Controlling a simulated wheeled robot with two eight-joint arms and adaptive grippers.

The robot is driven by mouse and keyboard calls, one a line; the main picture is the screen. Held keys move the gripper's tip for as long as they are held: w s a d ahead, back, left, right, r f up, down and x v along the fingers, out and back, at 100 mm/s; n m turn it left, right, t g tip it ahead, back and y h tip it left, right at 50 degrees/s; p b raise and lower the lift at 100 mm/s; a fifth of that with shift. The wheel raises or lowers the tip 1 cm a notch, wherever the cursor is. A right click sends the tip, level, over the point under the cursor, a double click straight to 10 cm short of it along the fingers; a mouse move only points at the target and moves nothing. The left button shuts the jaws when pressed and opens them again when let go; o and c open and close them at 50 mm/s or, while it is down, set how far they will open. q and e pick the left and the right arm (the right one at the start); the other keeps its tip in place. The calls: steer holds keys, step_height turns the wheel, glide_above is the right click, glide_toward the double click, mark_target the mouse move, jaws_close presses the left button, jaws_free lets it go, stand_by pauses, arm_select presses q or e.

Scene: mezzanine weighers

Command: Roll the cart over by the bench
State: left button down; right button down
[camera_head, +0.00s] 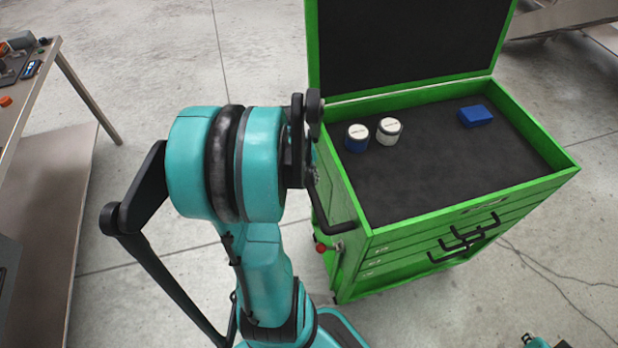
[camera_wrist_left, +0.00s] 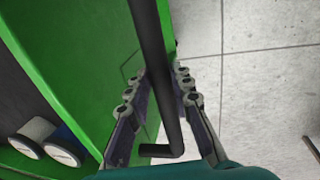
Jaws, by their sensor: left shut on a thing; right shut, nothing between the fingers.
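The green cart (camera_head: 358,262) stands right of centre in the head view, with its lid raised, a dark top and drawers with black handles. Its black side handle (camera_head: 331,212) runs along its left side and also crosses the left wrist view (camera_wrist_left: 152,45). My left gripper (camera_head: 308,145) is at this handle; in the left wrist view its fingers (camera_wrist_left: 158,80) lie on either side of the bar, shut on it. My left arm hides part of the cart's left side. The metal bench (camera_head: 38,85) stands at the far left. My right gripper is not in view.
Two round, white-lidded containers (camera_head: 389,131) and a blue block (camera_head: 475,116) sit on the cart's top. Small items, one orange (camera_head: 6,101), lie on the bench. Bare concrete floor (camera_head: 130,60) lies between bench and cart. A metal structure (camera_head: 565,18) stands at the back right.

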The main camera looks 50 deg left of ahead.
arm_select(q)
steer(key=c, duration=1.3)
jaws_free()
steer(key=shift+c, duration=0.2)
steer(key=shift+r, duration=0.1)
step_height(320, 180, up, 12)
steer(key=s, duration=0.2)
steer(key=shift+a+f, duration=0.2)
steer(key=shift+a, duration=0.2)
